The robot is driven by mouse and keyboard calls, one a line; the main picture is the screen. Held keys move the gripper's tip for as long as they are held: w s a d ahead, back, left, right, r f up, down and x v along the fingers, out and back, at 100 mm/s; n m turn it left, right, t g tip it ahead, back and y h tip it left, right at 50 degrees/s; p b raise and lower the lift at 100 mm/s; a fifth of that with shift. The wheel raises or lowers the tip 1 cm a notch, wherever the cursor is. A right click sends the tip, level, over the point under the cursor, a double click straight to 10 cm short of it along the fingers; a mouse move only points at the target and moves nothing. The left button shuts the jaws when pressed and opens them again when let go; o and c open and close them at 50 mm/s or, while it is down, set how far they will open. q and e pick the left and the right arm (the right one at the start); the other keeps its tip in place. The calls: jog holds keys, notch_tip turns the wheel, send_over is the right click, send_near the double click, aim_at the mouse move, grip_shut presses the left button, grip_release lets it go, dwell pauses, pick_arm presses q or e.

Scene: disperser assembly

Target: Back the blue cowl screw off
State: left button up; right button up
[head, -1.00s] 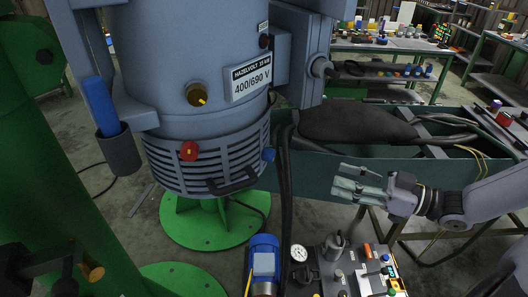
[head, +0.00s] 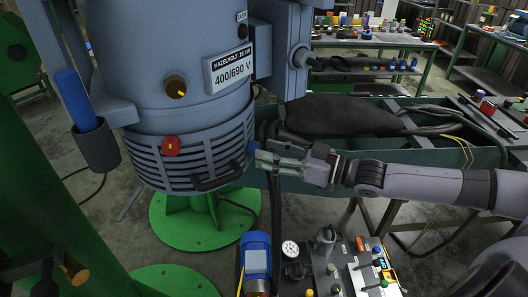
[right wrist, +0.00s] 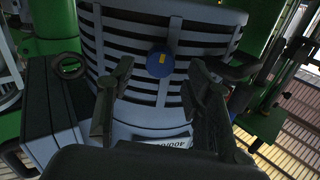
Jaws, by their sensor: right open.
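The blue cowl screw (head: 253,147) sits on the right side of the slatted cowl (head: 190,158) at the bottom of the grey motor. In the right wrist view the blue screw (right wrist: 160,63) shows as a round head with a yellow mark. My right gripper (head: 264,159) is at the screw from the right, fingers pointing at the cowl. In the right wrist view its two fingers (right wrist: 160,78) are spread open, one on each side of the screw, with a gap to both. My left gripper does not show.
A red screw (head: 171,146) and a black handle (head: 216,177) are on the cowl. Below are a small blue motor (head: 257,262) and a control panel (head: 345,270). A green bench (head: 310,187) runs behind my right arm.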

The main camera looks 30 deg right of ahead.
jog(key=shift+x, duration=1)
jog(key=shift+c, duration=0.2)
grip_shut()
